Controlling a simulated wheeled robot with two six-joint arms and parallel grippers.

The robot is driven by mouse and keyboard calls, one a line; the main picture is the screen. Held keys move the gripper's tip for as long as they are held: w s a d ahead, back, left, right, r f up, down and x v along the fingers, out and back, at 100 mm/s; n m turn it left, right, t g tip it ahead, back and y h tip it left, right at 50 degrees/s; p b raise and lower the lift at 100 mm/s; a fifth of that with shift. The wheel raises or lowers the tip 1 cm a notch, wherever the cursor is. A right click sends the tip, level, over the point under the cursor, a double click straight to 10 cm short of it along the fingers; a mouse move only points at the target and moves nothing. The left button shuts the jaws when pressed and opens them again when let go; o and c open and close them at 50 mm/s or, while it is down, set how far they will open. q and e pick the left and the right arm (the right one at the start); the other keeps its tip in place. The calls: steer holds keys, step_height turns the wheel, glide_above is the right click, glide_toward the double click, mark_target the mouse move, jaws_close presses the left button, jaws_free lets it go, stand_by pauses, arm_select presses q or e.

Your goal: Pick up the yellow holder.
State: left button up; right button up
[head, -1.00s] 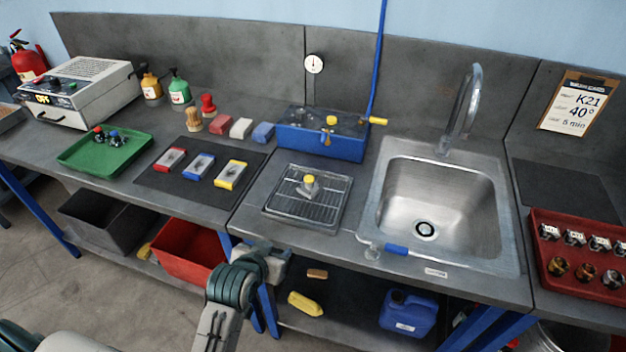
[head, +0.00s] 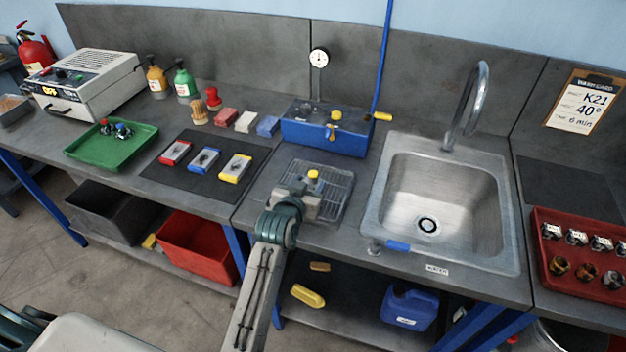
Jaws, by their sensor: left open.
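A yellow-ended block (head: 235,168) with a pale middle lies on the dark mat, at the right end of a row with a red-ended block (head: 175,153) and a blue-ended block (head: 204,160). A small grey piece with a yellow knob (head: 313,174) stands on the wire rack tray (head: 341,203). My left gripper (head: 304,193) is over the near part of this tray, just in front of the yellow knob in the picture, and hides the piece's lower part. It is open; its fingertips are hard to make out. My right gripper is not in view.
A blue box (head: 322,141) with a yellow-handled tap stands behind the tray. The sink (head: 447,220) is to the right, with a blue-handled part (head: 398,246) at its front edge. A green tray (head: 105,153) and a red tray (head: 585,283) lie farther out.

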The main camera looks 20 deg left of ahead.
mark_target(311, 178)
arm_select(q)
steer(key=p+x, duration=0.1)
steer(key=x, duration=0.1)
steer(key=p+x, duration=0.1)
steer(key=x, duration=0.1)
steer(key=shift+w+a+r, duration=0.15)
steer(key=shift+a+r, duration=0.05)
steer(key=shift+a, duration=0.05)
steer(key=shift+w+f, duration=0.2)
steer(key=shift+w, duration=0.05)
jaws_close()
steer(key=shift+r, duration=0.1)
